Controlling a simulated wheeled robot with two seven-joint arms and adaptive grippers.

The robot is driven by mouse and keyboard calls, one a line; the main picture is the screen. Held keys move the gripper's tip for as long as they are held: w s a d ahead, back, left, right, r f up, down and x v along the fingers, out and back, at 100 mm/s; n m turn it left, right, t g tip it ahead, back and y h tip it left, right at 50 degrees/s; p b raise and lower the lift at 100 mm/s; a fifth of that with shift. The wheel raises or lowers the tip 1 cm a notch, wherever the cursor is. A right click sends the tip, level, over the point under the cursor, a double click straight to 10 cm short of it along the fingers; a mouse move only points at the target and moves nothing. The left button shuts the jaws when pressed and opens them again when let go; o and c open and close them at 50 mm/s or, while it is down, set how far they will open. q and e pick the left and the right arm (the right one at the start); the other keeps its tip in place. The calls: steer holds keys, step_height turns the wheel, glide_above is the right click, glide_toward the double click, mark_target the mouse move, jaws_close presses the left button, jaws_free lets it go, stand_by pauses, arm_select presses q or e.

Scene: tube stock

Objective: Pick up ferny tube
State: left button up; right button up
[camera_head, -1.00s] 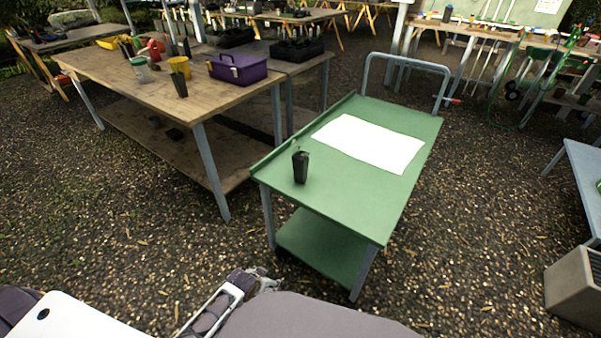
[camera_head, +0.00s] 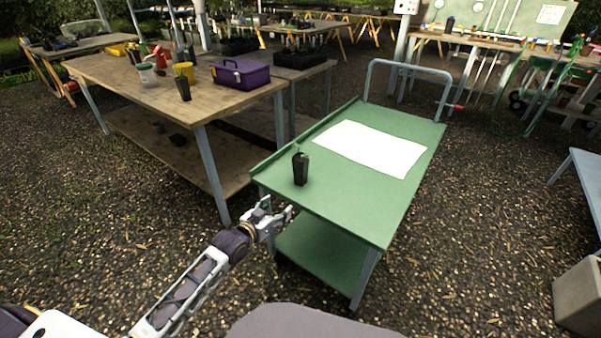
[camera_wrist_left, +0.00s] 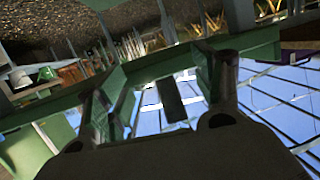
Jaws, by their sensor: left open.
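A dark, tapered tube (camera_head: 300,168) with a small thin sprig stands upright on the near left part of the green cart (camera_head: 345,205). A dark block that looks like this tube (camera_wrist_left: 172,100) shows between my fingers in the left wrist view, beyond the green cart edge. My left gripper (camera_head: 286,214) is open and empty, just off the cart's near left side, below and left of the tube and apart from it. Its two fingers (camera_wrist_left: 163,105) show spread in the wrist view. The sprig is too small to tell its leaf kind. My right gripper is not in view.
A white sheet (camera_head: 370,148) lies flat on the cart behind the tube. A wooden table (camera_head: 130,88) at the left holds another dark tube (camera_head: 183,88), a purple toolbox (camera_head: 240,74) and pots. The cart has a raised left rim (camera_head: 305,135). Gravel is open in front.

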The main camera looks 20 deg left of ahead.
mark_target(297, 171)
arm_select(q)
step_height(297, 171, up, 8)
steer(key=t+h, duration=0.1)
steer(key=t, duration=0.1)
steer(key=shift+w+d+t+h, duration=0.3)
steer(key=shift+w+d, duration=0.1)
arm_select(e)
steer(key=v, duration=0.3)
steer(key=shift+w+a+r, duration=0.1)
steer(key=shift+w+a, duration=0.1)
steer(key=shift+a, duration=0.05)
arm_select(q)
steer(key=shift+w, duration=0.1)
steer(key=shift+b+x, duration=0.75)
steer(key=shift+x, duration=1.9)
steer(key=shift+b+x, duration=0.35)
steer(key=shift+x, duration=1.05)
steer(key=shift+w, duration=0.15)
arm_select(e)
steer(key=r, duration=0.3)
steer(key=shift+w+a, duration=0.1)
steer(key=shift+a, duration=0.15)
arm_select(q)
steer(key=shift+w+d, duration=0.1)
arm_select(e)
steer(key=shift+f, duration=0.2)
